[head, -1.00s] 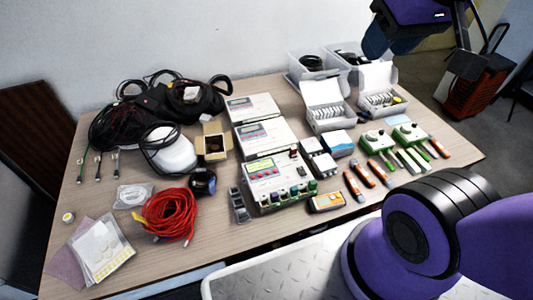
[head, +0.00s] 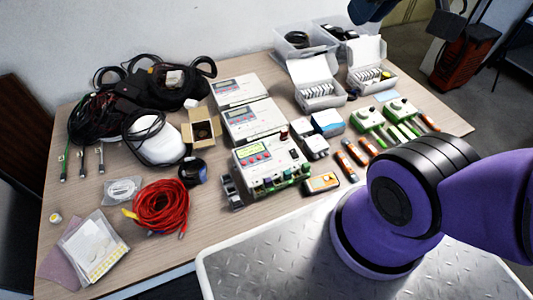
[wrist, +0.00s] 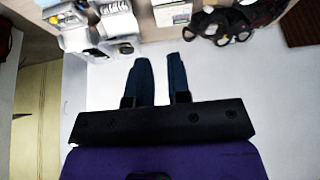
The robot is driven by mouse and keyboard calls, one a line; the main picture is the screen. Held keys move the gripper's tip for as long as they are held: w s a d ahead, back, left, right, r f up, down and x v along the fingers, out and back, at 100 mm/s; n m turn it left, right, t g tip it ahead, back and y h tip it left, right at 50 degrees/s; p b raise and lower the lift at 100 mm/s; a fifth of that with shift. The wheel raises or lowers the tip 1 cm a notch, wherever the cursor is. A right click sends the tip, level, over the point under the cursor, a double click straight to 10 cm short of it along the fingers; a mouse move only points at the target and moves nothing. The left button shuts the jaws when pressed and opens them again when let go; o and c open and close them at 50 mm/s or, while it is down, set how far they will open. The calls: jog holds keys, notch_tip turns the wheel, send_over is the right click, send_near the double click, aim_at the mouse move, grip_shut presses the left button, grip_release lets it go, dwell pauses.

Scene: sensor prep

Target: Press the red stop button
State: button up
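Two similar devices (head: 253,121) stand behind. A red cable coil (head: 160,205) and a black bag (head: 160,92) lie left. Bare tabletop shows at front left.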

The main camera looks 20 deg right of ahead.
grip_shut()
dwell(0.7)
jog(key=shift+w, duration=0.1)
dwell(0.7)
